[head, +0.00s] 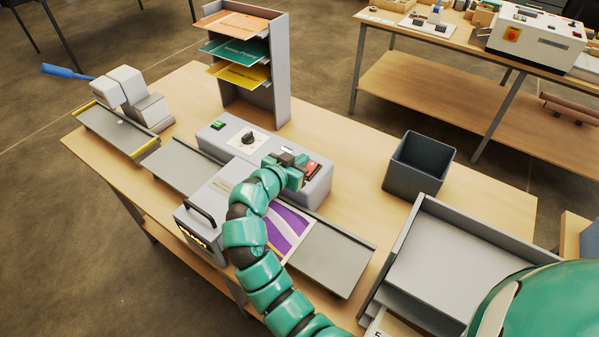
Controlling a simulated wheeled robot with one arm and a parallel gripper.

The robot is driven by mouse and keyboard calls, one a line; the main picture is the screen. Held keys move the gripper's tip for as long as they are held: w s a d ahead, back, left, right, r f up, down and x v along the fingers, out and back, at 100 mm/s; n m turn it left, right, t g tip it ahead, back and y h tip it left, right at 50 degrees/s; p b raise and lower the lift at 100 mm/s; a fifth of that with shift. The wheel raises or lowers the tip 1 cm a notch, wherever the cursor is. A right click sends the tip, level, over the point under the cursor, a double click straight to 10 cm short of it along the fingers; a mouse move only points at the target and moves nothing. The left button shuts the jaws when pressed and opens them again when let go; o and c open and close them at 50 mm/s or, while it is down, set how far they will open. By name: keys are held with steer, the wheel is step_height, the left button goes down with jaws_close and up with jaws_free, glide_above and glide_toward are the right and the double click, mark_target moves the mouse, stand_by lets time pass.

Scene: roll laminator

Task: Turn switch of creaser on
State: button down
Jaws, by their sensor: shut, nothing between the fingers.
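The creaser (207,140) is a grey machine in the middle of the wooden table. A black dial (248,137) sits on a white plate on its top, and a small green button (218,125) is near its left end. A red switch (313,167) is on top near its right end, partly hidden by my gripper. My gripper (300,164) is shut and empty, just left of the red switch. I cannot tell whether it touches the switch or which way the switch is set.
A printed purple and yellow sheet (287,226) lies on the front tray. A black handle (201,215) rises at the front left. A paper rack (281,75) stands behind, a dark bin (419,164) and a grey tray (445,253) to the right, and a blue-handled tool (68,72) at far left.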

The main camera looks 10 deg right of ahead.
steer(key=f+b+v, duration=0.2)
steer(key=b+v, duration=0.3)
steer(key=v, duration=0.5)
steer(key=shift+s+a, duration=0.2)
steer(key=shift+a, duration=0.05)
steer(key=shift+s+r, duration=0.1)
steer(key=shift+r, duration=0.05)
steer(key=shift+a, duration=0.1)
